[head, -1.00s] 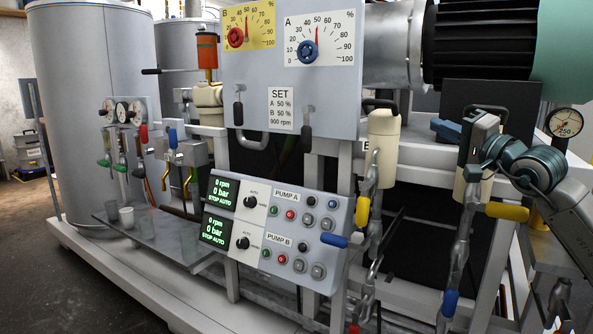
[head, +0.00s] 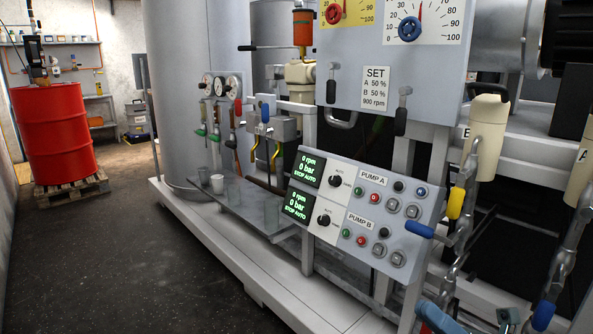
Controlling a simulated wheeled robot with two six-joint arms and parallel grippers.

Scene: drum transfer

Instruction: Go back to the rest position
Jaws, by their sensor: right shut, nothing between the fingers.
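My right gripper (head: 508,319) shows only in part at the bottom edge, right of centre, in the head view. It is small and cut off by the frame, and I see nothing held in it. It is low in front of the pump skid's pipes and apart from the control panel. My left gripper is not in view.
The pump control panel (head: 365,215) is at centre right, with a blue-handled valve (head: 420,230) and a yellow-handled valve (head: 455,204) beside it. A grey shelf (head: 240,206) holds cups. A red drum (head: 52,132) stands on a pallet (head: 72,190) at left. Dark floor (head: 130,260) is clear.

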